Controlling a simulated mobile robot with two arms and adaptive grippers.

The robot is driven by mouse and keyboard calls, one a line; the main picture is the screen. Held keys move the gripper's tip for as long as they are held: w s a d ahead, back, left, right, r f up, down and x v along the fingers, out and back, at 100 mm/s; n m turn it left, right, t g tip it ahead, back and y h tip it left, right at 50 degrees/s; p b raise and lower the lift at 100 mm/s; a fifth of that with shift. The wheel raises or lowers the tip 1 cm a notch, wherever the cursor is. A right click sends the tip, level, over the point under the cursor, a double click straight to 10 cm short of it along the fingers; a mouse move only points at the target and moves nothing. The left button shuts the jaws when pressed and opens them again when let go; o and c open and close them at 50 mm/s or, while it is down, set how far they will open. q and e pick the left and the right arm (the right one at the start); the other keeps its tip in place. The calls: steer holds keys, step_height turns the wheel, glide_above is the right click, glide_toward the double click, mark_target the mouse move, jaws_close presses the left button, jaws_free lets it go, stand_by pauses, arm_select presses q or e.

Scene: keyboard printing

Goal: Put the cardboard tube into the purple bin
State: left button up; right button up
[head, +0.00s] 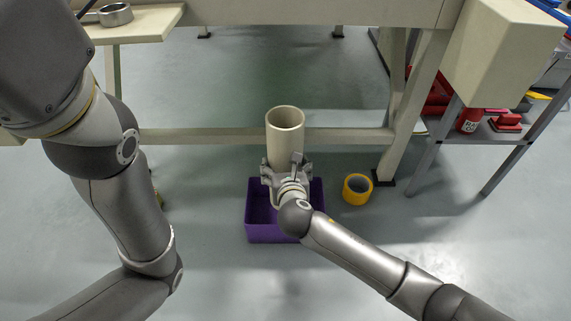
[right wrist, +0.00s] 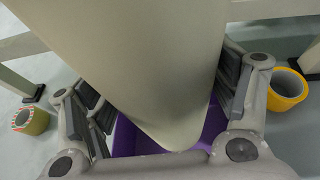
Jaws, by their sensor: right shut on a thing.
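The cardboard tube (head: 285,136) is a beige hollow cylinder, held roughly upright with its open end up. My right gripper (head: 286,170) is shut on the tube's lower part. In the right wrist view the tube (right wrist: 160,60) fills the middle between the two fingers of the right gripper (right wrist: 165,105). The purple bin (head: 268,232) stands on the floor below the gripper, partly hidden by it and the arm. The bin (right wrist: 124,138) also shows beneath the tube's lower end in the right wrist view. My left gripper is out of view; only the left arm shows.
A yellow ring-shaped container (head: 357,189) stands on the floor right of the bin. A table frame with a crossbar (head: 345,136) stands behind the tube. A grey shelf (head: 490,130) with red items is at the right. Another round container (right wrist: 30,120) shows in the right wrist view.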

steer(key=shift+f, duration=0.5)
steer(key=shift+f+b, duration=1.2)
steer(key=shift+f, duration=1.5)
steer(key=o, duration=1.1)
steer(key=shift+c, duration=0.2)
steer(key=shift+s, duration=0.1)
steer(key=v, duration=1.2)
